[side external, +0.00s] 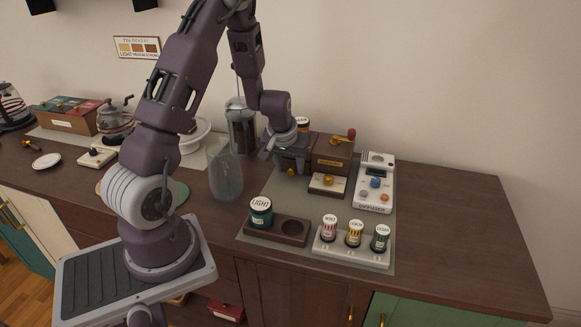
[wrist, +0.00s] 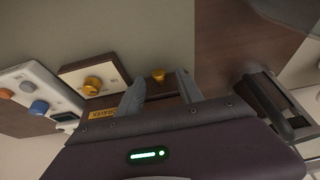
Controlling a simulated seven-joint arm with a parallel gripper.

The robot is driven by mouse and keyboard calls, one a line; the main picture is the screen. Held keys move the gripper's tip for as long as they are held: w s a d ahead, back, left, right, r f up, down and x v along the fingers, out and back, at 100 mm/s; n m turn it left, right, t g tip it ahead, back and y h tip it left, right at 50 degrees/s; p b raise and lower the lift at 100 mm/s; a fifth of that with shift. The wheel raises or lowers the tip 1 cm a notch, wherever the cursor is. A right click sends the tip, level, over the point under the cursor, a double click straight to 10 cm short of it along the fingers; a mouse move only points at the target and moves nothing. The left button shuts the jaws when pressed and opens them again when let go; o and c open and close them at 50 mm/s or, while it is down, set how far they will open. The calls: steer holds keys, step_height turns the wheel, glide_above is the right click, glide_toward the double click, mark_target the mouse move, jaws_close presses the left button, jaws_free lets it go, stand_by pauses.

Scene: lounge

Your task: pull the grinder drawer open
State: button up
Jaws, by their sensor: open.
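The grinder (side external: 333,153) is a brown wooden box with a yellow label and a red-knobbed crank on top, at the back of the grey mat. My gripper (side external: 291,160) is at its left side in the side external view, where its fingertips are hard to make out. In the wrist view my gripper (wrist: 160,78) is open, with a small brass knob (wrist: 158,75) showing between its fingers. The knob appears to be on the grinder's drawer. I cannot tell whether the fingers touch it. The drawer front is mostly hidden by my gripper.
A small box with a brass knob (side external: 328,183) and a white control panel (side external: 374,184) stand close by. A glass vessel (side external: 227,176) and a tall press (side external: 241,127) are to the left. A dark tray with a LIGHT jar (side external: 261,212) and a spice-jar rack (side external: 352,251) are in front.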

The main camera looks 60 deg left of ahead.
steer(key=shift+w+a+f, duration=0.15)
steer(key=shift+f, duration=0.4)
jaws_close()
steer(key=shift+r, duration=0.1)
stand_by(0.9)
